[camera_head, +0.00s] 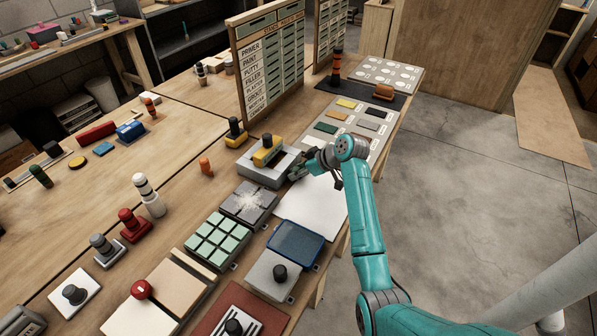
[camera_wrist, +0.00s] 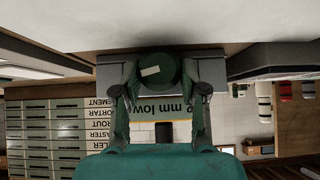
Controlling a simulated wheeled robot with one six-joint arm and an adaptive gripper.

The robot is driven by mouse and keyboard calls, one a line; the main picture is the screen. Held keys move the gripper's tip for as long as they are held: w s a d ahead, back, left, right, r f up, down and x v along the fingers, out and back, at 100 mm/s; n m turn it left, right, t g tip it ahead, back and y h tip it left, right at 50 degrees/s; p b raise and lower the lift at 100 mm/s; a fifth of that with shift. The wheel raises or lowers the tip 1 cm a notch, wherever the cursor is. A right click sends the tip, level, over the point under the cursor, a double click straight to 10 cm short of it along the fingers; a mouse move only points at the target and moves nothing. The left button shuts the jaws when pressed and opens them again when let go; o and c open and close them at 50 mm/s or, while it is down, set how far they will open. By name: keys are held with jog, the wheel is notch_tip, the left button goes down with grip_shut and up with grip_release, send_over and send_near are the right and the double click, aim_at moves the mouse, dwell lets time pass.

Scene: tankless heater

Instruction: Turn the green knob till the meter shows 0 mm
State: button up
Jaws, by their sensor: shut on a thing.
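The dark green round knob (camera_wrist: 160,76) with a pale mark on it shows in the wrist view. My gripper (camera_wrist: 159,84) has a finger on each side of it and is shut on it. Behind it is the meter face (camera_wrist: 172,107), on which I read "mm low" after a figure that looks like 2. The fingers and knob hide part of that face. In the head view my gripper (camera_head: 298,172) is beside the grey tray (camera_head: 259,169); the knob is hard to make out there.
A yellow block with a black knob (camera_head: 267,150) sits in the grey tray. A labelled board (camera_head: 268,65) stands behind. A green-keyed pad (camera_head: 217,239) and a blue-lidded box (camera_head: 295,244) lie nearer. The floor at right (camera_head: 455,190) is clear.

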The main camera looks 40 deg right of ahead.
jog(key=shift+d+m+g+y, duration=0.15)
jog(key=shift+m+g+y, duration=0.25)
jog(key=shift+y, duration=0.6)
jog(key=o, duration=1.1)
jog(key=shift+o, duration=0.2)
jog(key=v, duration=1.1)
jog(key=shift+s+d+r, duration=0.2)
jog(key=shift+s+r, duration=0.05)
jog(key=shift+s, duration=0.05)
